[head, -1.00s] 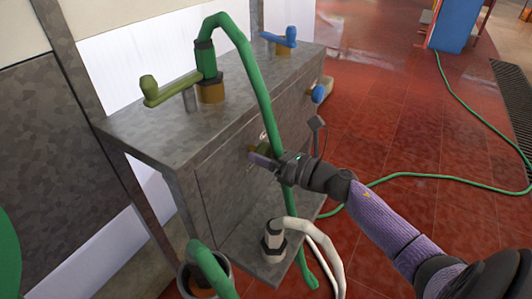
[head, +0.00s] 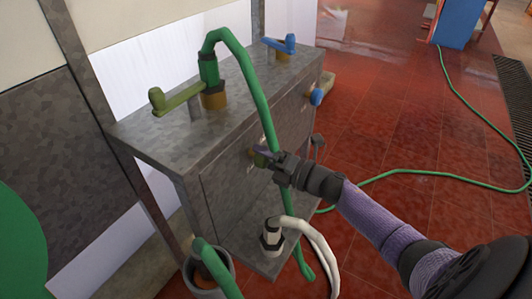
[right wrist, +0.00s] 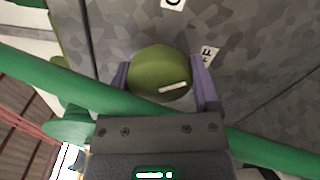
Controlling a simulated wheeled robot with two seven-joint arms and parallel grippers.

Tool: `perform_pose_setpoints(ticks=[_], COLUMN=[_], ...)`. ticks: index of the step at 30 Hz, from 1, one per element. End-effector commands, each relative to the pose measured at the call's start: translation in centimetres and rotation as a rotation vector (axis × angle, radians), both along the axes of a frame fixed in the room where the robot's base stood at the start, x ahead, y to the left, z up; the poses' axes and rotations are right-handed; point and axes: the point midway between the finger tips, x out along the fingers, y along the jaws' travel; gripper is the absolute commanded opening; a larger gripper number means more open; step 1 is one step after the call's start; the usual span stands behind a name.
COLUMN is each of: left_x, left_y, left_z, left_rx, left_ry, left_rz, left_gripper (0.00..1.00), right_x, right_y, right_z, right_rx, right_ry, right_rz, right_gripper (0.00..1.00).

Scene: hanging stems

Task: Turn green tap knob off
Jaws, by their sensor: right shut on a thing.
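The green tap knob (head: 260,161) is on the front face of the grey metal box. In the right wrist view the round olive-green knob (right wrist: 158,70) has a white mark on its face, slanted in that picture. My right gripper (head: 263,156) reaches in from the right and is shut on the knob. Its two purple fingers stand on either side of the knob in the right wrist view (right wrist: 162,85). Label letters on the box show beside the knob, partly hidden. My left gripper is not in view.
A green hose (head: 262,105) hangs from the box's top and passes close by my right gripper. A blue knob (head: 316,97) is farther along the front face. A white hose (head: 322,245) rises from a fitting below. Red tiled floor (head: 400,130) is open at right.

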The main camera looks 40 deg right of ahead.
Motion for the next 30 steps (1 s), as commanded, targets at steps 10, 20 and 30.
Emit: perform_pose_setpoints(ticks=[10, 20, 30], left_x=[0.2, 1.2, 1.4], left_y=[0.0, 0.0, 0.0], left_z=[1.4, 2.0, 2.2], left_rx=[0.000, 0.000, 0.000], left_ry=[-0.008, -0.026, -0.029], left_rz=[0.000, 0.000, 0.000], left_gripper=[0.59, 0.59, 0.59], right_x=[0.0, 0.0, 0.0], right_y=[0.0, 0.0, 0.0], right_z=[0.1, 0.0, 0.0], right_rx=[0.294, 0.505, 0.609], right_ry=[0.122, 0.210, 0.252], right_rz=[0.000, 0.000, -0.001], right_gripper=[0.18, 0.18, 0.18])
